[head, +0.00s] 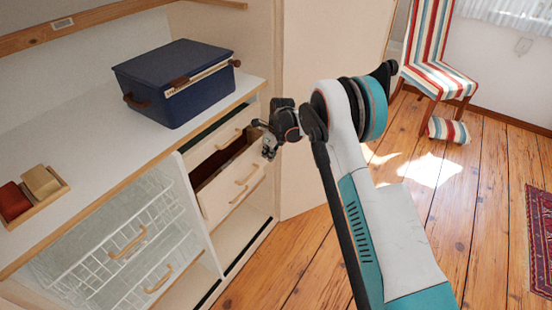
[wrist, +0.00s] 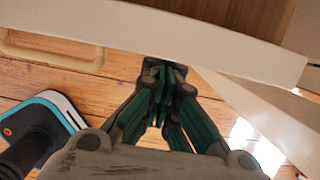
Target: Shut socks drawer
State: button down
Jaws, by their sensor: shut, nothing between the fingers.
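One pale drawer (head: 214,200) with a wooden handle stands pulled out of the wardrobe unit, its dark inside showing; no label tells whether it is the socks drawer. Its pale front edge also crosses the top of the wrist view (wrist: 120,36), with the handle (wrist: 50,50) at the left. My gripper (head: 268,152) is shut and empty at the right end of this drawer's front. In the wrist view the fingertips (wrist: 165,70) meet the lower edge of the front; I cannot tell if they touch it.
A closed-looking drawer (head: 212,148) sits above. Wire baskets (head: 115,245) fill the left bay. A blue box (head: 178,82) and a small wooden tray (head: 48,202) stand on the shelf top. A pale panel (head: 318,120) stands behind my gripper. Wooden floor (head: 290,265) is clear in front.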

jog(key=shift+w+a, duration=0.95)
jog(key=shift+a, duration=0.25)
